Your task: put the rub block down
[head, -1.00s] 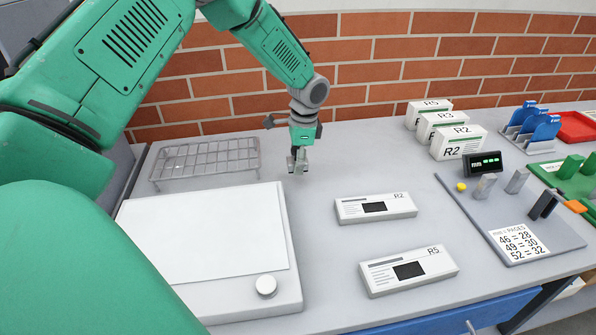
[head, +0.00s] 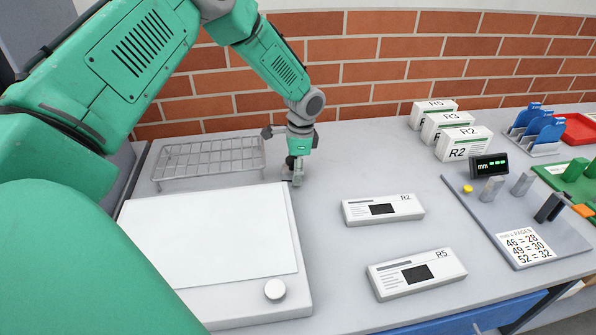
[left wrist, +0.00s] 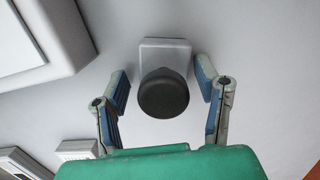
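The rub block is a pale grey block (left wrist: 165,52) with a dark round knob (left wrist: 163,96). In the left wrist view the block appears flat on the grey table. My left gripper (left wrist: 163,80) has its two fingers apart, one on each side of the knob, with a visible gap on both sides. In the head view the gripper (head: 292,173) is low at the table, beside the back right corner of the white board (head: 215,235). The block is small and partly hidden by the fingers there. My right gripper is in neither view.
A wire rack (head: 210,160) stands left of the gripper, behind the white board. Flat packs R2 (head: 384,209) and R5 (head: 416,272) lie to the right. White boxes (head: 460,141) stand further back, near a grey tray (head: 560,238). Table between gripper and packs is clear.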

